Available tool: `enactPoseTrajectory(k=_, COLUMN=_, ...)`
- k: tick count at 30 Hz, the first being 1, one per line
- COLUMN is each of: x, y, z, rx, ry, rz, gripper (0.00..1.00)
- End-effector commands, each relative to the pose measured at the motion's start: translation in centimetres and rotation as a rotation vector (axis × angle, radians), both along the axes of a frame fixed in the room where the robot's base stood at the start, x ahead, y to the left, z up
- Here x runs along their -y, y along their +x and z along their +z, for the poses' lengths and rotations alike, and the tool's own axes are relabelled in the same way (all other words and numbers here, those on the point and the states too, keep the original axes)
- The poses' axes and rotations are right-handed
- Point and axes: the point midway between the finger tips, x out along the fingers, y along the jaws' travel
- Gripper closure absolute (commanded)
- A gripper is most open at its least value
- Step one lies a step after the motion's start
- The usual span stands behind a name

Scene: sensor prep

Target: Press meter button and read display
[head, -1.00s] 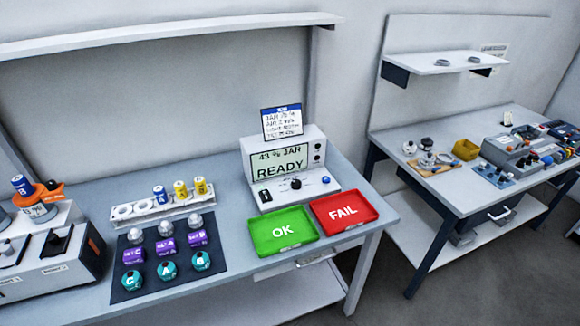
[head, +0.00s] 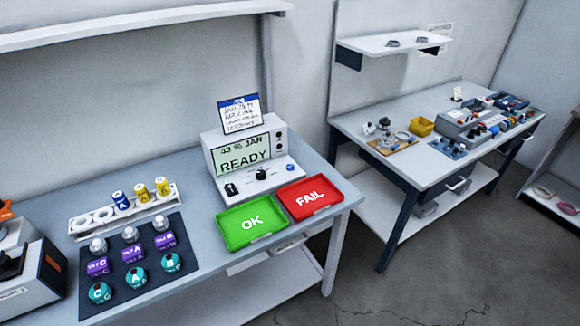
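The meter (head: 243,157) is a white box on the near bench. Its display (head: 241,155) reads "43 % JAR" and "READY". On its sloped front are a blue button (head: 290,167), a dark knob (head: 262,174) and a black socket or switch (head: 231,188). A card (head: 239,114) with a blue header stands on top; its handwriting is too small to read surely. My gripper is not in view, so its place relative to the meter is not shown.
A green OK tray (head: 239,239) and a red FAIL tray (head: 327,207) lie before the meter. A dark mat (head: 126,262) with several lettered pieces and a white rack (head: 92,232) with capped vials are left. A second bench (head: 419,163) stands right, with floor between.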

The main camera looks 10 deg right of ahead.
Motion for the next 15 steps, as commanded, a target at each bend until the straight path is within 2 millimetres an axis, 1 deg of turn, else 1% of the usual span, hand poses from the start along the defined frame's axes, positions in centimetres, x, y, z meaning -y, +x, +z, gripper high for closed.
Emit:
enactPoseTrajectory(k=2, x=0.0, y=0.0, z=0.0, rx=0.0, ry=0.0, rz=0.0, gripper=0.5)
enactPoseTrajectory(k=3, x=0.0, y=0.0, z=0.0, rx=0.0, ry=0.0, rz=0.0, gripper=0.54)
enactPoseTrajectory(k=5, x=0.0, y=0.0, z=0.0, rx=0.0, ry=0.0, rz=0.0, gripper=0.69)
enactPoseTrajectory(k=6, x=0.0, y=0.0, z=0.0, rx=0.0, ry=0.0, rz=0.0, gripper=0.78)
enactPoseTrajectory(k=9, x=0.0, y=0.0, z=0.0, rx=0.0, ry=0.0, rz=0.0, gripper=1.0)
enactPoseTrajectory(k=15, x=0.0, y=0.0, z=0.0, rx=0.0, ry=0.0, rz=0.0, gripper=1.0)
